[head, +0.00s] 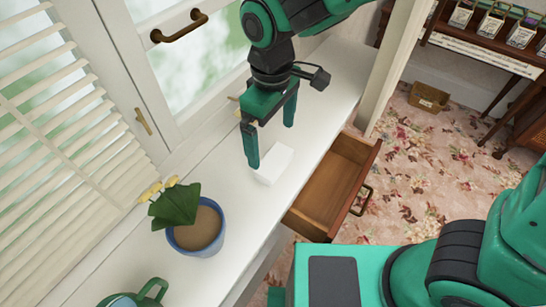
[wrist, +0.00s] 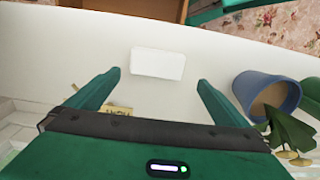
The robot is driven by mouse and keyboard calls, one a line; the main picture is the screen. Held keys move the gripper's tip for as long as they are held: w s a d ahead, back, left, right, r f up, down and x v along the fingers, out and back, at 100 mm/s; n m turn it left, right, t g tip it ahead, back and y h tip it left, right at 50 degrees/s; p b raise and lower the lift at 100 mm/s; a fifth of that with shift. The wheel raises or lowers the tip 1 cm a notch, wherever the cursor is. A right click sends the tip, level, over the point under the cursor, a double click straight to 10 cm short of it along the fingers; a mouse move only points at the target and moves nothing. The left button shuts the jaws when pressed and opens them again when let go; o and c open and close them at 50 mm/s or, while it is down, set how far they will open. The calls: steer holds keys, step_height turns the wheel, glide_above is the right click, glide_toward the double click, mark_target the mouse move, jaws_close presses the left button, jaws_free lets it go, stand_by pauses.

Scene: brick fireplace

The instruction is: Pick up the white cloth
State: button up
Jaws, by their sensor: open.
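The white cloth (head: 274,163) is a small, flat-looking white block on the white sill-like counter (head: 235,190). In the wrist view the cloth (wrist: 158,63) lies just beyond and between my fingertips. My gripper (head: 271,145) is open and empty, with its two green fingers pointing down above the counter. In the head view one finger is close beside the cloth, and I cannot tell whether it touches. In the wrist view my gripper (wrist: 157,77) has clear space between each finger and the cloth.
A blue pot (head: 199,232) with a plant stands at the lower left, and a green watering can (head: 138,297) is nearer. An open, empty wooden drawer (head: 325,190) juts out below the counter. The window (head: 165,75) borders the counter. A small yellowish object (wrist: 118,110) lies near one finger.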

mark_target(275, 159)
steer(key=f, duration=0.2)
steer(key=shift+w+d+f, duration=0.15)
steer(key=shift+d+f, duration=0.15)
steer(key=shift+d, duration=0.05)
steer(key=shift+w+f, duration=0.2)
steer(key=shift+f, duration=2.4)
steer(key=shift+c, duration=0.3)
steer(key=c, duration=0.8)
